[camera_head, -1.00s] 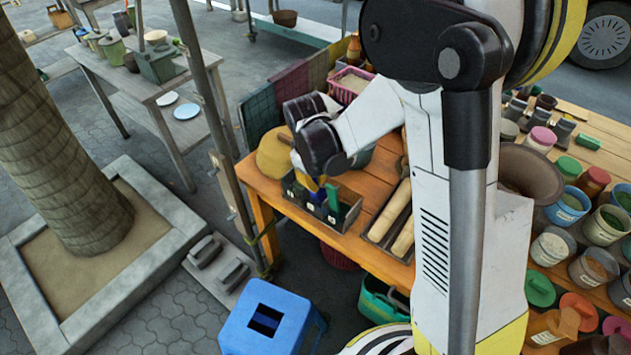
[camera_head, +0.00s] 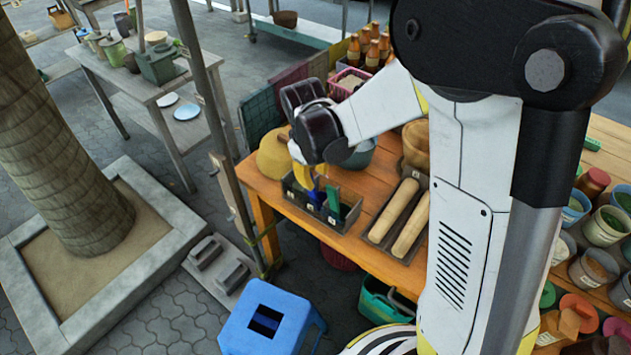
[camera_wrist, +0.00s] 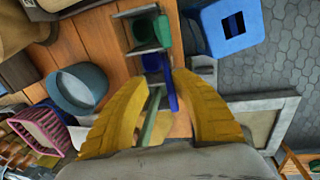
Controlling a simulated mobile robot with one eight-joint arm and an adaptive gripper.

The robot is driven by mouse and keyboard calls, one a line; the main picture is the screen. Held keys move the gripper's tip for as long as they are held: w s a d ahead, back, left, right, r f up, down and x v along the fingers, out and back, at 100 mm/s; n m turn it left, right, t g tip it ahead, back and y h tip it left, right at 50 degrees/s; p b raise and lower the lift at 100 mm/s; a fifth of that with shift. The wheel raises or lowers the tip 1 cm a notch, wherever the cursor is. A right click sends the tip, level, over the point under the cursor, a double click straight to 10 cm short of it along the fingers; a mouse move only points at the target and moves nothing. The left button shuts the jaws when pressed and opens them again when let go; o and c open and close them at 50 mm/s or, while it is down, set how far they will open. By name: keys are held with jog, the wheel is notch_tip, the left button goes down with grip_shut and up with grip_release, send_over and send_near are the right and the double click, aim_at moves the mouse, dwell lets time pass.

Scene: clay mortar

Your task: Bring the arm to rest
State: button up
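My gripper (camera_head: 312,182) is over the left end of the wooden table (camera_head: 360,214), above a small dark compartment tray (camera_head: 346,224). The wrist view shows its two yellow fingers (camera_wrist: 169,80) apart, with a gap between the tips. I see nothing gripped between them. A blue item (camera_head: 314,198) and a green item (camera_head: 333,199) stand in the tray, close below the fingers. The blue item also shows beyond the fingertips in the wrist view (camera_wrist: 170,95). My arm hides part of the table.
Two pale rollers (camera_head: 411,224) lie in a tray to the right. A blue-grey bowl (camera_head: 358,157) and a pink basket (camera_head: 346,86) are behind the gripper. A metal post (camera_head: 205,90) stands left of the table. A blue stool (camera_head: 272,318) is on the floor in front.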

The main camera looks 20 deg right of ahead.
jog(key=shift+s+a+r, duration=0.15)
jog(key=shift+r, duration=0.95)
jog(key=shift+s+a+r, duration=0.1)
jog(key=shift+r, duration=1)
jog(key=s+d+r+m+t+b, duration=0.1)
jog(key=s+r+m+t, duration=0.2)
jog(key=s, duration=0.5)
jog(key=s+d+r+m+t+y+b, duration=0.1)
jog(key=s+d+r+m+t, duration=0.1)
jog(key=s, duration=0.6)
notch_tip(320, 180, up, 4)
jog(key=shift+d+f+m+t, duration=0.15)
jog(key=shift+m+t, duration=0.35)
jog(key=shift+m, duration=0.5)
